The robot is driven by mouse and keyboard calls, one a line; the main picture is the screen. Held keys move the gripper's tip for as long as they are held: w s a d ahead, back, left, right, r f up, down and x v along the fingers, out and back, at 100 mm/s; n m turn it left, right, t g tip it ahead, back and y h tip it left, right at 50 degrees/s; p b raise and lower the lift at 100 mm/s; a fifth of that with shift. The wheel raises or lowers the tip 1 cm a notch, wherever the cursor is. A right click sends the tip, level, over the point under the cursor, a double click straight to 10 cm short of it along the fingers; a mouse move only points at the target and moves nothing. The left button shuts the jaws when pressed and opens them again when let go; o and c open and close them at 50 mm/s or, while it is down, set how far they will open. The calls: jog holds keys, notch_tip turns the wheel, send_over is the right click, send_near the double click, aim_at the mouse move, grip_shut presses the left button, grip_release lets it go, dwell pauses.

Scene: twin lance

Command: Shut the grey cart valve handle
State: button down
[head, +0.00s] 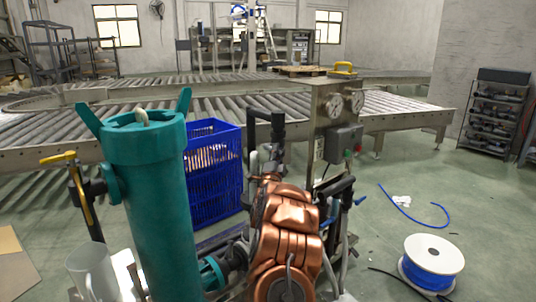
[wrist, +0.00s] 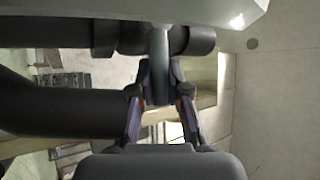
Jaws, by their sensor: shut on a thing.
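In the wrist view a grey bar, the valve handle (wrist: 160,62), extends from a dark horizontal pipe fitting (wrist: 130,38) toward my gripper. My gripper (wrist: 160,88) has its fingers on both sides of the bar and is shut on it. A thick black pipe (wrist: 55,110) runs close along the left of the fingers. In the head view a black bent pipe (head: 264,118) stands right of the teal tank (head: 157,210). I cannot make out the grey handle or my fingertips clearly there.
A yellow-handled valve (head: 60,158) is left of the tank. A blue crate (head: 212,190) stands behind it. A panel with gauges (head: 335,110) rises behind the pipes.

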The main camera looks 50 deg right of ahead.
dwell(0.5)
jog(key=c, duration=1.1)
grip_release()
jog(key=shift+s+f, duration=0.1)
jog(key=shift+v, duration=5.95)
jog(key=shift+a, duration=0.15)
